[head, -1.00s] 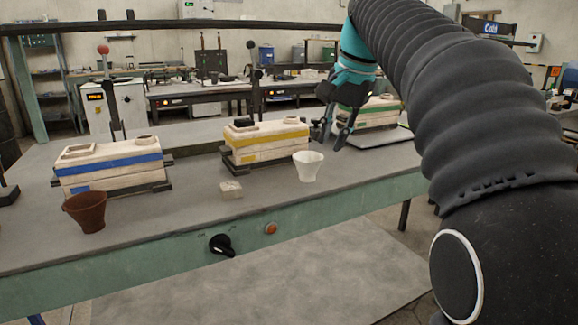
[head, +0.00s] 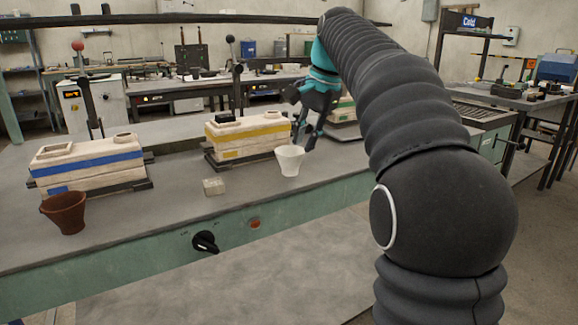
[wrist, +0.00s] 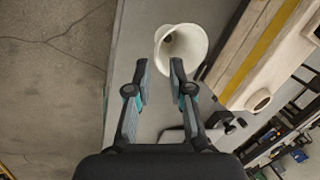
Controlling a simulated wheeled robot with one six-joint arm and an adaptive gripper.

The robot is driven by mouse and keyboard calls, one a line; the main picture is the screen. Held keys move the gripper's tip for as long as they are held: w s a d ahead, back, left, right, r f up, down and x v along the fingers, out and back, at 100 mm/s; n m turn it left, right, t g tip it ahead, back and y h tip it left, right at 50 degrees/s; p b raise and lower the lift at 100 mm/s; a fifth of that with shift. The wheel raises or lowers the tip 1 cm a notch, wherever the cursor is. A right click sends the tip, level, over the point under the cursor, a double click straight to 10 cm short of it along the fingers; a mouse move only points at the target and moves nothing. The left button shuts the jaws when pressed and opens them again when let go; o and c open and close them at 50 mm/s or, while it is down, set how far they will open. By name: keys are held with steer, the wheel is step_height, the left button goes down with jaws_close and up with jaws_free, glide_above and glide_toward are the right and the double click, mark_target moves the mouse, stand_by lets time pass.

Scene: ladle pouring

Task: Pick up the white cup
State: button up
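The white cup (head: 289,160) stands upright on the grey table, in front of the yellow-striped mould box. In the wrist view the cup (wrist: 187,44) lies just beyond my fingertips, its wide mouth in sight. My gripper (head: 304,136) is just right of the cup in the head view, pointing down. In the wrist view my gripper (wrist: 158,72) is open, with an empty gap between its two fingers. The cup is not between the fingers; whether a fingertip touches it I cannot tell.
The yellow-striped box (head: 248,137) stands close behind the cup. A blue-striped box (head: 88,164) and a brown cup (head: 65,212) are at the left. A small pale block (head: 214,186) lies left of the cup. A black knob (head: 205,242) is on the table's front edge.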

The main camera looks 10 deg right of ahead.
mark_target(299, 160)
steer(key=shift+b+x, duration=0.6)
steer(key=shift+x, duration=2.65)
steer(key=shift+s, duration=0.1)
jaws_close()
